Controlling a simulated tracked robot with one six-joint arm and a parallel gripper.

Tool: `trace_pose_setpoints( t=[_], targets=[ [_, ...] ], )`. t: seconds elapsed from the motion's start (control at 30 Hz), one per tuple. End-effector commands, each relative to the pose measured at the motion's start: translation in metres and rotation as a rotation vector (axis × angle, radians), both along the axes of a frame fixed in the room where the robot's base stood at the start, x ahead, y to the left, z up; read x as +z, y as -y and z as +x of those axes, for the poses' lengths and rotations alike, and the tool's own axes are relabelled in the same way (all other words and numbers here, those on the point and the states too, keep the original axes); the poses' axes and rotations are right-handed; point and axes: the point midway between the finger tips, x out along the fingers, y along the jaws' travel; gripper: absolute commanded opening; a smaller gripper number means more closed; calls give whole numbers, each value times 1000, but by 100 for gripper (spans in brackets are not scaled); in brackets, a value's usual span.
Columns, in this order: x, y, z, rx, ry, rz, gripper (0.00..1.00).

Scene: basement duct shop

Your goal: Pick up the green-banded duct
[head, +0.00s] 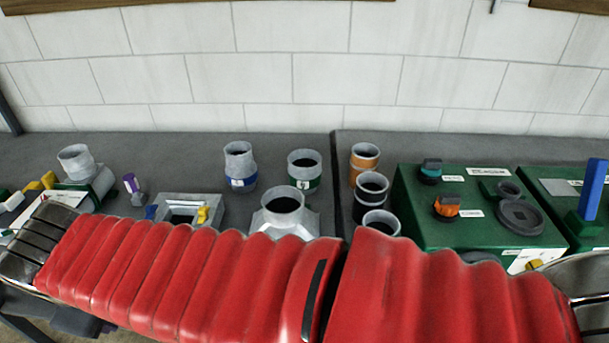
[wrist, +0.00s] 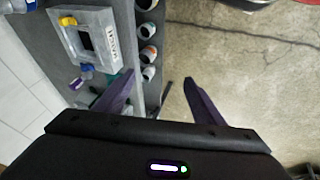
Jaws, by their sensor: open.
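The green-banded duct (head: 304,171) stands upright on the dark bench in the head view, a short grey tube with a dark open top and a green band with a white mark low on it. A blue-banded duct (head: 239,166) stands to its left and an orange-banded one (head: 363,161) to its right. My gripper (wrist: 158,95) shows in the wrist view with its two purple fingers wide apart and nothing between them. It hangs over the bench edge and floor. I cannot surely pick out the green-banded duct in the wrist view.
A grey fitting with a round neck (head: 284,204) stands just in front of the green-banded duct. Dark-banded ducts (head: 371,188) stand to its right, before a green control box (head: 475,205). A grey square frame (head: 186,211) lies left. The wall is close behind.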

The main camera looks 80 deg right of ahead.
Motion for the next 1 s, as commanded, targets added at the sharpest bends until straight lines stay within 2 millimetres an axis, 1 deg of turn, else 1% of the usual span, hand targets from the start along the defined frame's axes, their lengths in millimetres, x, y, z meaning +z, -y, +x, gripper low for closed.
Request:
trace_pose_setpoints(
  t=[0.03, 0.07, 0.1, 0.27, 0.3, 0.37, 0.4, 0.47, 0.5, 0.67, 0.7, 0.8, 0.9, 1.0],
  targets=[
    [-3, 23, 2, 12, -48, -68, 66],
    [-2, 36, 3, 26, -74, -111, 68],
    [-2, 54, 4, 45, -114, -166, 71],
    [0, 124, 3, 130, -294, -371, 83],
    [1, 141, 2, 153, -343, -416, 85],
    [3, 167, 0, 190, -418, -482, 90],
    [5, 184, -1, 215, -471, -522, 92],
    [7, 208, -3, 255, -552, -578, 97],
    [8, 225, -5, 280, -607, -613, 98],
    [10, 287, -15, 379, -830, -712, 98],
    [10, 301, -19, 401, -883, -727, 98],
    [6, 336, -30, 450, -1010, -747, 98],
    [-1, 365, -44, 485, -1121, -746, 98],
    [-10, 391, -59, 510, -1213, -730, 98]
  ],
)
